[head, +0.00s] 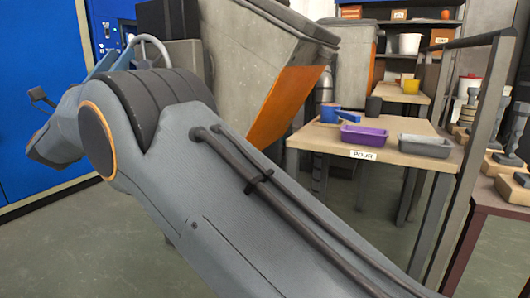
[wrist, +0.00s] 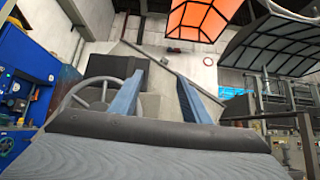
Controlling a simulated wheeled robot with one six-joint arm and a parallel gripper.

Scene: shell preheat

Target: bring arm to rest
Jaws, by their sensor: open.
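My arm (head: 200,180) fills the left and lower middle of the head view, with its elbow bend at the left. My gripper (wrist: 155,88) shows in the wrist view as two blue fingers, apart, with nothing between them. Behind the fingers are a wall and dark and pale shapes. In the head view, blue parts at the arm's far end show in part behind the elbow; the rest is hidden.
A grey handwheel (head: 151,46) stands behind my arm. Large grey bins (head: 265,65) with orange panels stand behind it. At right, a table (head: 385,153) labelled POUR holds a purple tray (head: 364,136), a grey tray (head: 425,146) and a blue pan (head: 330,114). A rail (head: 468,150) stands nearby.

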